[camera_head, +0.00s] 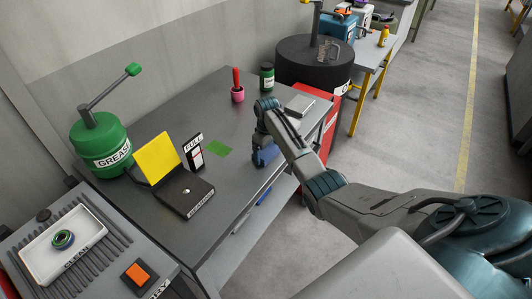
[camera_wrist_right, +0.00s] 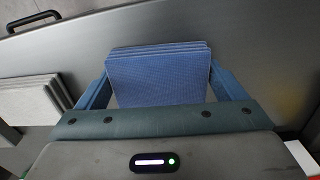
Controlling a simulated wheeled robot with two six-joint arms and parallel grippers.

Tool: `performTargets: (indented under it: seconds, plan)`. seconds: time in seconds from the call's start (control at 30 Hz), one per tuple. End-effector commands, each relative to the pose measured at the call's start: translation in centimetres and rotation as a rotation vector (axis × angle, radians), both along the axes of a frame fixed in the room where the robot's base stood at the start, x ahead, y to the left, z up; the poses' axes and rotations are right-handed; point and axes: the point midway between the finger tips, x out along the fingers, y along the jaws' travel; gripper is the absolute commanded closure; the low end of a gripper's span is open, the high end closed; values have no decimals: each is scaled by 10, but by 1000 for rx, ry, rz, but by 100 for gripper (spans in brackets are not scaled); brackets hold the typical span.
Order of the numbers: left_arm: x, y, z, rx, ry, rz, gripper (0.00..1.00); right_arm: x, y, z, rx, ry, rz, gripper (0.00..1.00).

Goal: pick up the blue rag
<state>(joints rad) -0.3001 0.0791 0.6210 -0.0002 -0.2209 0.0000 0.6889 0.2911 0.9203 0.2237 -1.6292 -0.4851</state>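The blue rag (camera_wrist_right: 160,80) shows in the right wrist view as a folded, layered stack. My right gripper (camera_wrist_right: 160,68) has one blue finger on each side of it. The fingertips lie close to the rag's side edges; I cannot tell whether they press on it. In the head view my right gripper (camera_head: 265,157) points down at the right part of the grey workbench (camera_head: 225,180), near its front edge. There the rag is hard to tell apart from the blue fingers. My left gripper is not in view.
A pale folded stack (camera_head: 300,105) lies beside my right gripper. Behind stand a green jar (camera_head: 266,77) and a pink cup (camera_head: 237,94). A green patch (camera_head: 217,149), a dark box with a yellow lid (camera_head: 185,193) and a green grease can (camera_head: 100,145) are to the left.

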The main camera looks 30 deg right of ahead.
Motion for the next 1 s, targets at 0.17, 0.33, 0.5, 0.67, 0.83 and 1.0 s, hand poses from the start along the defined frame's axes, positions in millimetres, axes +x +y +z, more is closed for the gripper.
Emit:
performTargets:
  seconds: [0.17, 0.33, 0.5, 0.67, 0.83, 1.0]
  plan:
    - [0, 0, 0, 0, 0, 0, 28, 0, 0, 0, -1, 0, 0, 32]
    - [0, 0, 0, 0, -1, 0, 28, 0, 0, 1, -1, 0, 0, 32]
    - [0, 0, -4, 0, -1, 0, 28, 1, 0, 5, 0, -2, 0, 32]
    - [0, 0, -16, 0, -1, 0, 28, 2, -1, 21, -1, -6, 0, 32]
    - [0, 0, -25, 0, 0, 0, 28, -17, 12, 34, -2, -2, 2, 32]
    - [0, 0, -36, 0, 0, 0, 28, -48, 35, 37, 0, -3, 3, 32]
